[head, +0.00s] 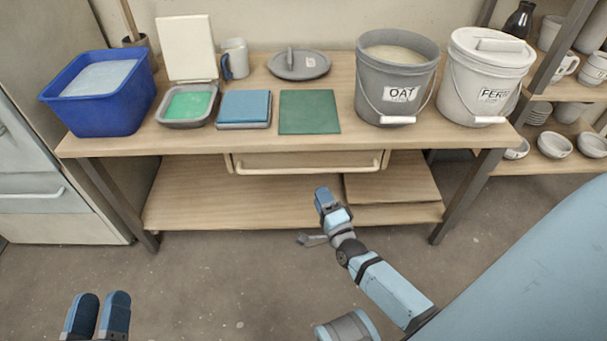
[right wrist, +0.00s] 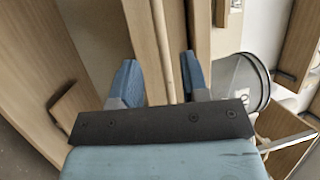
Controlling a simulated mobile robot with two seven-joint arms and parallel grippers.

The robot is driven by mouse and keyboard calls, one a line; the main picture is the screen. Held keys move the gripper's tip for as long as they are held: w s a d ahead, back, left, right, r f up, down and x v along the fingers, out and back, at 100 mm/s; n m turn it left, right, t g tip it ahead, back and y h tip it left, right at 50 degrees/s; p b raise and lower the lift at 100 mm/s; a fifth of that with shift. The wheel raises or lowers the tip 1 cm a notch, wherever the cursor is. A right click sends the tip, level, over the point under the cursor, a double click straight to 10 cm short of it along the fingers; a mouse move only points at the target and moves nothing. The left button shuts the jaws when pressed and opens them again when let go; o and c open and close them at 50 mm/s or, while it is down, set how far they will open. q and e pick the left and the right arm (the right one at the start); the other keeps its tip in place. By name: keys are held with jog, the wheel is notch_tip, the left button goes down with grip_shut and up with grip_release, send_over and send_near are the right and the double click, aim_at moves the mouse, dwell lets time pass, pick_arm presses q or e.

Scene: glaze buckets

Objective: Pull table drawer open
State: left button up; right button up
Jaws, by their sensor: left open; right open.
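The wooden table drawer (head: 308,158) is under the tabletop, at the middle of the table. Its long pale bar handle (head: 308,168) runs across the front; the drawer looks shut or nearly so. My right gripper (head: 324,192) is just below and in front of the handle in the head view. In the right wrist view, the handle (right wrist: 161,40) runs between the two open blue fingers of that gripper (right wrist: 160,65), with no clear contact. My left gripper (head: 102,299) is open and empty at the bottom left, away from the table.
A lower shelf (head: 230,195) lies under the drawer. Floor in front of the table is mostly clear.

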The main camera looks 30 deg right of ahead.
aim_at(307, 171)
pick_arm(q)
notch_tip(307, 171, down, 4)
jog(key=shift+w+d+r+g+b, duration=0.1)
jog(key=shift+r+g+b, duration=0.05)
jog(key=shift+g+b, duration=0.8)
pick_arm(e)
jog(key=x, duration=0.9)
jog(key=shift+w, duration=0.45)
jog(key=shift+c, duration=0.2)
grip_shut()
